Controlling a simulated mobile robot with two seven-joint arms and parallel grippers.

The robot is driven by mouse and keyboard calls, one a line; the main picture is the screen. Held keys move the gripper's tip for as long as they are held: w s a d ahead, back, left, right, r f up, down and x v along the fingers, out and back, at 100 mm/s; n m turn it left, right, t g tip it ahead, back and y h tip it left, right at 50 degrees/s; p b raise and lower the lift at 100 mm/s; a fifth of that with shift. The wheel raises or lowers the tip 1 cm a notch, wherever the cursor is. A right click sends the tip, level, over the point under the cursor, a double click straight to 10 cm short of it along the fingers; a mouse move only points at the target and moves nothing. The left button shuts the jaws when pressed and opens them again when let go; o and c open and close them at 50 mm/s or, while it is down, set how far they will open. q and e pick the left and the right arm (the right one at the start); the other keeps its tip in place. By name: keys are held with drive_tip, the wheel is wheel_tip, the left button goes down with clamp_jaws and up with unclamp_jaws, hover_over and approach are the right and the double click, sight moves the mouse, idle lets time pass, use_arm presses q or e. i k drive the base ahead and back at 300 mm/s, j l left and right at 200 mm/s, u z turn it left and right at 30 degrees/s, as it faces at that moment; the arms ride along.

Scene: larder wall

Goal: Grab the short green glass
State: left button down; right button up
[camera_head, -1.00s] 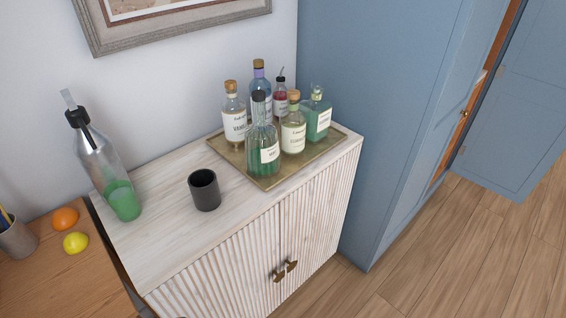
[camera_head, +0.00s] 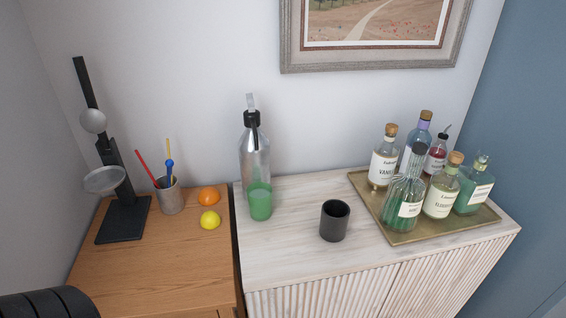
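The short green glass (camera_head: 260,203) stands upright on the pale wooden cabinet top (camera_head: 290,258), near its left edge. A tall clear bottle (camera_head: 254,155) with a black stopper stands right behind it, and the two overlap in the view. I cannot tell whether they touch. A short dark grey cup (camera_head: 334,221) stands to the right of the glass, with bare cabinet top between them. Neither of my grippers shows in the head view.
A brass tray (camera_head: 405,238) with several labelled bottles is at the right. The wooden desk (camera_head: 160,262) at left holds an orange (camera_head: 209,196), a lemon (camera_head: 209,220), a pencil cup (camera_head: 171,197) and a black stand (camera_head: 122,219). The cabinet front is clear.

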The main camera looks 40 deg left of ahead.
sight(259, 195)
drive_tip(key=u, duration=0.8)
